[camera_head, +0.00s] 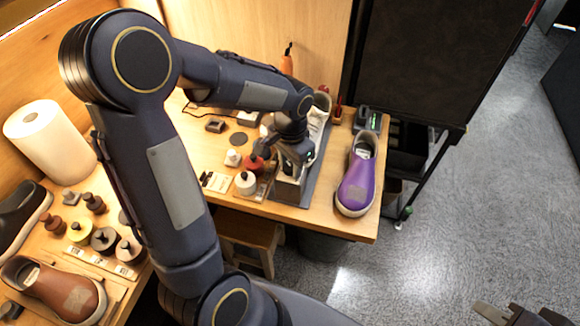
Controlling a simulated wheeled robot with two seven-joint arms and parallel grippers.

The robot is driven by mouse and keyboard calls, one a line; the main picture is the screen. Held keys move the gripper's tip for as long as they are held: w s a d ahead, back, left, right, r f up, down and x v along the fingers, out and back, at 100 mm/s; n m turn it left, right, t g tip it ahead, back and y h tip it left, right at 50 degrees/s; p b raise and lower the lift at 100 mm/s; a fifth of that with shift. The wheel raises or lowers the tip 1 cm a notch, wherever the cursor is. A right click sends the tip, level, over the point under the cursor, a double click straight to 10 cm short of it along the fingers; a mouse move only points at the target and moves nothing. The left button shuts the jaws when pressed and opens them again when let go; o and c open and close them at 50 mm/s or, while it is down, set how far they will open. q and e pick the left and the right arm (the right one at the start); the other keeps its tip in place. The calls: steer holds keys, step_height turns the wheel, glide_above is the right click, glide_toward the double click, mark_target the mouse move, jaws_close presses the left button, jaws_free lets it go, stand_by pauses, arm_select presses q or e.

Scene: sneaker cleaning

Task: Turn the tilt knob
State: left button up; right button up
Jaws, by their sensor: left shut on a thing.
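My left gripper (290,176) reaches down over the front of a dark grey stand (308,194) on the table. It is shut on a small part there, which its fingers and wrist hide. The tilt knob itself cannot be made out; it seems to be the part within the fingers. A pale sneaker (318,118) lies on the stand, partly hidden behind my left wrist. My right gripper (520,316) shows only in part at the bottom right corner, away from the table; its jaw opening is unclear.
A purple shoe (361,178) stands right of the stand, near the table's right edge. Small bottles (245,182) stand close on the left. A paper roll (48,140), a brown shoe (58,289) and several jars are further left. A dark cart (440,60) stands behind right; open floor lies at right.

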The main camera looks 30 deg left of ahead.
arm_select(q)
steer(key=shift+n, duration=0.4)
steer(key=n, duration=0.2)
steer(key=shift+n+b, duration=0.3)
steer(key=shift+n, duration=0.7)
steer(key=n, duration=0.3)
steer(key=shift+n, duration=0.3)
steer(key=o, duration=0.7)
steer(key=shift+o, duration=0.2)
steer(key=shift+r, duration=0.15)
